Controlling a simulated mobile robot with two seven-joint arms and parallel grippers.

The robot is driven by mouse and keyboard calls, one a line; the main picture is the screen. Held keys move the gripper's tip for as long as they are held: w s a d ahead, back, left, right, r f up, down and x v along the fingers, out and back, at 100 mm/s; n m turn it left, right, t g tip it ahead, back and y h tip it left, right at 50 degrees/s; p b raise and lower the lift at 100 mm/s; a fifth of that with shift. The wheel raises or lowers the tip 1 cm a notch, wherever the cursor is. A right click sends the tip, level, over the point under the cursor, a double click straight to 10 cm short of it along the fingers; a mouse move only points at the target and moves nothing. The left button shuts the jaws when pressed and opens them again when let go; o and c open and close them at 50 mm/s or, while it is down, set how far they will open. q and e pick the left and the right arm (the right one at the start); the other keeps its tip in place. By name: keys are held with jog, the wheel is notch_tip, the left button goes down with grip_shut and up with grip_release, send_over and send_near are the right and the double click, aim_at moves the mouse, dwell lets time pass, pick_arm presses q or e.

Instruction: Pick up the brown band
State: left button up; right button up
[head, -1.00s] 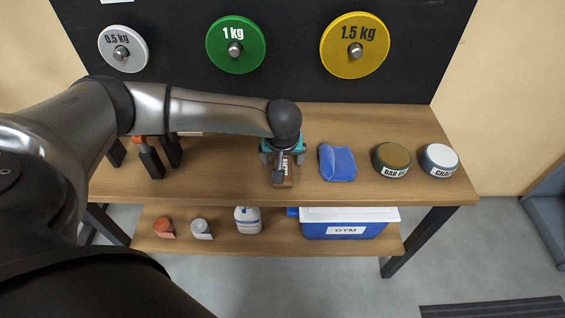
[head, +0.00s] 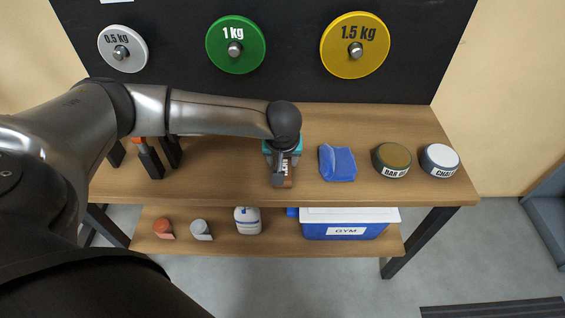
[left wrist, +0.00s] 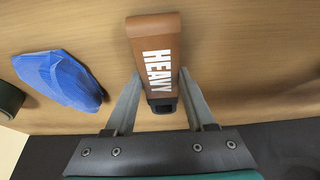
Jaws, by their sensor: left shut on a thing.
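The brown band (left wrist: 155,45) shows in the left wrist view as a brown block with the word HEAVY in white and a dark end. My left gripper (left wrist: 158,90) is shut on it, one finger on each side. In the head view the band (head: 287,182) sticks out below my left gripper (head: 281,166), over the wooden table top (head: 230,185). I cannot tell whether the band still touches the table. My right gripper is not in view.
A blue cloth (head: 337,163), a BAR tin (head: 391,160) and a CHALK tin (head: 440,160) stand to the right. Dark upright posts (head: 151,162) stand at the left. The lower shelf holds a bottle (head: 247,220) and a GYM box (head: 346,223).

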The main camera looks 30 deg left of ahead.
pick_arm(q)
grip_shut()
jog(key=shift+r, duration=0.1)
